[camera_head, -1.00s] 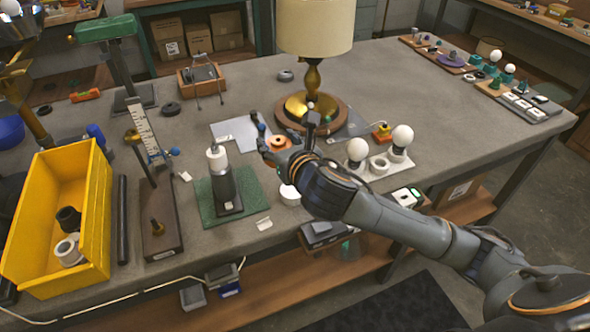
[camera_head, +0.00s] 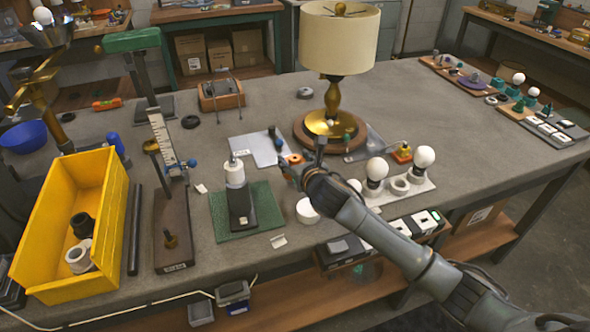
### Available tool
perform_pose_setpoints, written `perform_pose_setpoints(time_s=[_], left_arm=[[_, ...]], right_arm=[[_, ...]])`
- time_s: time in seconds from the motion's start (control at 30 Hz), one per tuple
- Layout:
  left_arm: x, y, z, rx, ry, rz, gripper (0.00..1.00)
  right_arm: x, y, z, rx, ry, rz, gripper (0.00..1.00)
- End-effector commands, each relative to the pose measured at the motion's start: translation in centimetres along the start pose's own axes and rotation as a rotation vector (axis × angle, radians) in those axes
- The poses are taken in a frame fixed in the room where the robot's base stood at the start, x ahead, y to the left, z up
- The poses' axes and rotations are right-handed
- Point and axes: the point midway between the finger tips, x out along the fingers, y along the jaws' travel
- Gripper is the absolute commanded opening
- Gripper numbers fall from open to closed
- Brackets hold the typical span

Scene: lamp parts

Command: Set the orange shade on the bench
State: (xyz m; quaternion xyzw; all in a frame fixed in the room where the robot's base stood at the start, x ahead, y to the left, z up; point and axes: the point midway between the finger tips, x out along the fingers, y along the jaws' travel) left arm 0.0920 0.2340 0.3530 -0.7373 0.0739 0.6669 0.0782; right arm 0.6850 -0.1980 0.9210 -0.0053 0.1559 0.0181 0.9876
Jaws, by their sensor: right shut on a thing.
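No large orange shade shows; the shade (camera_head: 338,38) on the brass table lamp is cream. A small orange part (camera_head: 294,158) with a dark centre is at the front of the lamp, by the paper sheet. My right gripper (camera_head: 297,151) comes in from the lower right, with one finger on each side of the orange part and shut on it. The gripper hides part of it, and I cannot tell whether it touches the bench (camera_head: 440,130). My left gripper is out of view.
The lamp's round wooden base (camera_head: 300,134) is close behind my gripper. White bulbs (camera_head: 424,157) in holders stand to the right. A yellow bin (camera_head: 70,190) is at left.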

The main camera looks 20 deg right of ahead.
Motion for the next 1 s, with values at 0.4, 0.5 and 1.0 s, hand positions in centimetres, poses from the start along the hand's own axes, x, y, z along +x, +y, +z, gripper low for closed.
perform_pose_setpoints(time_s=[0.4,0.5,1.0], left_arm=[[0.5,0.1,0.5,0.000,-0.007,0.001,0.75],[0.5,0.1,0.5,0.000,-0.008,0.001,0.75],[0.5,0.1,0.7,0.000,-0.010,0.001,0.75]], right_arm=[[1.8,-0.1,-3.5,0.002,0.000,0.002,0.16],[1.8,-0.1,-3.4,0.000,-0.002,0.001,0.16],[1.9,-0.1,-3.8,0.000,0.000,0.000,0.75]])
